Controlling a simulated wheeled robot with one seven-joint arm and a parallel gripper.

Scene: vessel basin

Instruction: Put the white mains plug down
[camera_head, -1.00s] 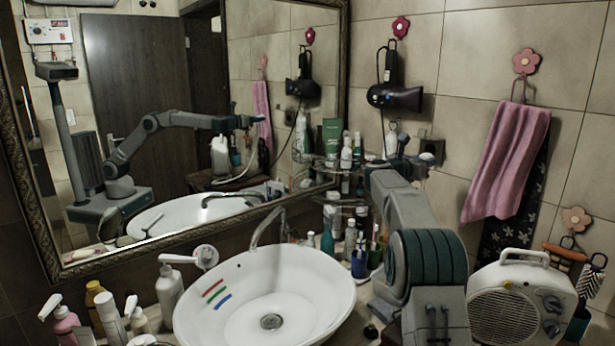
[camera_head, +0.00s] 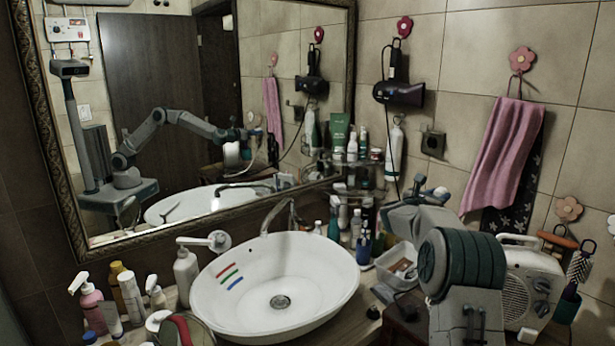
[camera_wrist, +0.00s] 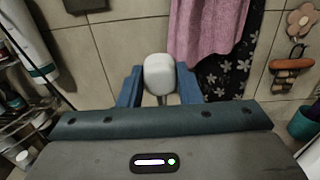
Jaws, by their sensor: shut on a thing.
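The white mains plug (camera_wrist: 158,74) sits between the two blue fingers of my gripper (camera_wrist: 159,82) in the wrist view. The fingers are shut on its sides, and a light cord or stem shows below it. In the head view my gripper (camera_head: 432,190) is over the right part of the counter, in front of the tiled wall; the plug cannot be made out there. The dark wall socket (camera_head: 433,144) is above my gripper and apart from it.
Bottles crowd the back. A pink towel (camera_head: 502,155) and a hair dryer (camera_head: 400,93) hang on the wall.

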